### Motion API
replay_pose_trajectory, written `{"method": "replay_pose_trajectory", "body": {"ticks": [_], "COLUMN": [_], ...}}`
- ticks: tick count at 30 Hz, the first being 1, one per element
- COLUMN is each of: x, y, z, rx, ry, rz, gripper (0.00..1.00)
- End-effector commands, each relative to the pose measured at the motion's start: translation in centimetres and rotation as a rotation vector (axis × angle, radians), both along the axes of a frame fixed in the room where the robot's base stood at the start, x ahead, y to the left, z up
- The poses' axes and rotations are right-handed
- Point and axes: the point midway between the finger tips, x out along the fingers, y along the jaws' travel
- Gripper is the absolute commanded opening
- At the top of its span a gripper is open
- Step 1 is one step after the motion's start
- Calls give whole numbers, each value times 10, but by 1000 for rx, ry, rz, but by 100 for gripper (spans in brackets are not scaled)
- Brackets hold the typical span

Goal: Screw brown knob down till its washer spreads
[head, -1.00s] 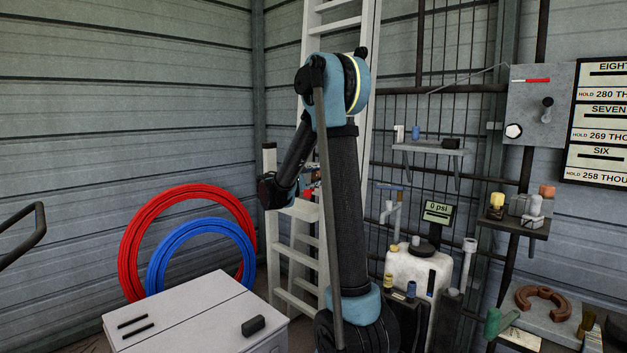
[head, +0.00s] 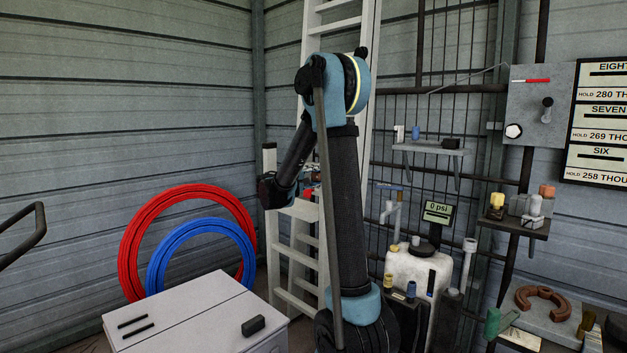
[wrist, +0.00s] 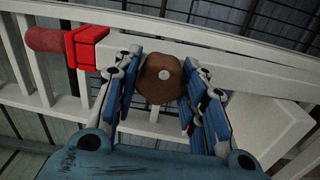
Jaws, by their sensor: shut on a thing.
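The brown knob (wrist: 160,90) shows in the upper middle of the wrist view, round, with a small pale spot at its centre. My gripper (wrist: 162,80) has a blue-and-black finger on each side of it and is shut on it. The washer cannot be made out; the knob and fingers hide what lies behind. In the head view, my arm hides the knob and most of my gripper in front of the white ladder (head: 311,225).
In the wrist view, a red block (wrist: 86,46) with a dull red grip (wrist: 47,40) sits close to the left finger. A pale beam (wrist: 240,88) runs just behind the right finger. In the head view, a white chest (head: 190,310) stands below, left of my arm.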

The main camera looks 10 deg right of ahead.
Motion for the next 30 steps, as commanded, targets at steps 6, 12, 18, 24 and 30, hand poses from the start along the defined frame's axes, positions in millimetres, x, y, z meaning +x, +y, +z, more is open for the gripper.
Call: {"method": "replay_pose_trajectory", "body": {"ticks": [6, 12, 18, 24, 30], "x": [2, 3, 3, 2, 2], "y": [-1, -1, -1, -1, -1], "z": [2, 2, 2, 3, 3], "rx": [90, 100, 111, 215, 298], "ry": [-129, -144, -160, -303, -417], "rz": [1, 1, 1, 2, 1], "gripper": [5, 5, 5, 5, 5]}}
